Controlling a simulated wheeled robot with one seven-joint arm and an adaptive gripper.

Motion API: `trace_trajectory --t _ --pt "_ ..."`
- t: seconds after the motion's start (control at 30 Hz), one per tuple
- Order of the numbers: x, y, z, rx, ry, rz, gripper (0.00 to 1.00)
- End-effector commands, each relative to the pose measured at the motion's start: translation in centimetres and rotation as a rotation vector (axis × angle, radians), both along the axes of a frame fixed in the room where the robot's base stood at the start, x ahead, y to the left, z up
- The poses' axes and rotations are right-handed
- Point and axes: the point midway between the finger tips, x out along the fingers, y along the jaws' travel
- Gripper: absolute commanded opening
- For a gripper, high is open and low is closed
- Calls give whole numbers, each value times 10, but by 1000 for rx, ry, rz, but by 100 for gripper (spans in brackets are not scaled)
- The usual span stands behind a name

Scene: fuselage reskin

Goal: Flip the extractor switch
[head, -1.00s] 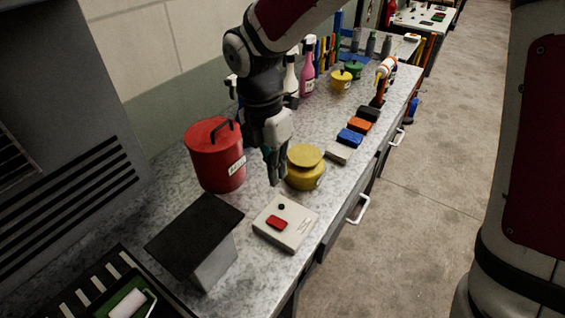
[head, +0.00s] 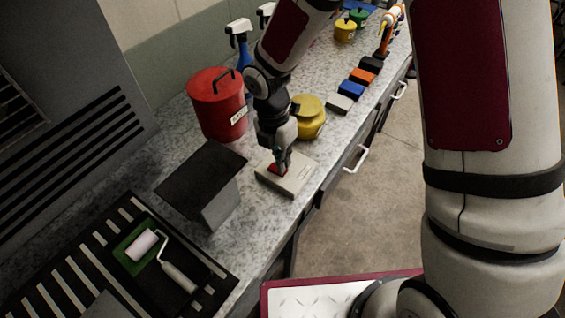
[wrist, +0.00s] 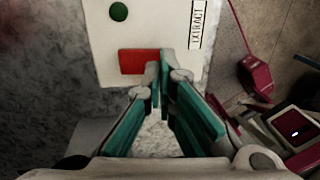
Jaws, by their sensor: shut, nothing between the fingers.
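The extractor switch box (head: 299,176) is a flat cream box on the speckled counter. In the wrist view the box (wrist: 98,50) carries a red rocker (wrist: 138,62), a green round dot (wrist: 118,12) and a label reading "EXTRACT" (wrist: 196,24). My gripper (head: 281,168) is shut and empty, pointing down over the box. In the wrist view my gripper's fingertips (wrist: 158,75) are at the right part of the red rocker and overlap it. In the head view the gripper hides part of the rocker. I cannot tell whether the tips touch it.
A dark-topped stand (head: 202,180) is left of the box. A red canister (head: 216,112) and a yellow pot (head: 308,118) stand behind it. Several blocks, including a blue one (head: 351,90), line the counter. A paint roller (head: 145,245) lies in a tray at lower left.

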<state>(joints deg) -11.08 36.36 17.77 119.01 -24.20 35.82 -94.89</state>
Motion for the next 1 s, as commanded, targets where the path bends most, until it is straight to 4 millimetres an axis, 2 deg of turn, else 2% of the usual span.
trace_trajectory --t 0.2,0.53,0.7,1.0 --pt "-1 -1 -10 -1 -1 1 0" --pt "-1 -2 -11 -1 -1 1 0" --pt "-3 -8 -24 0 1 -1 0" --pt "-10 -13 -28 -7 10 -3 0"
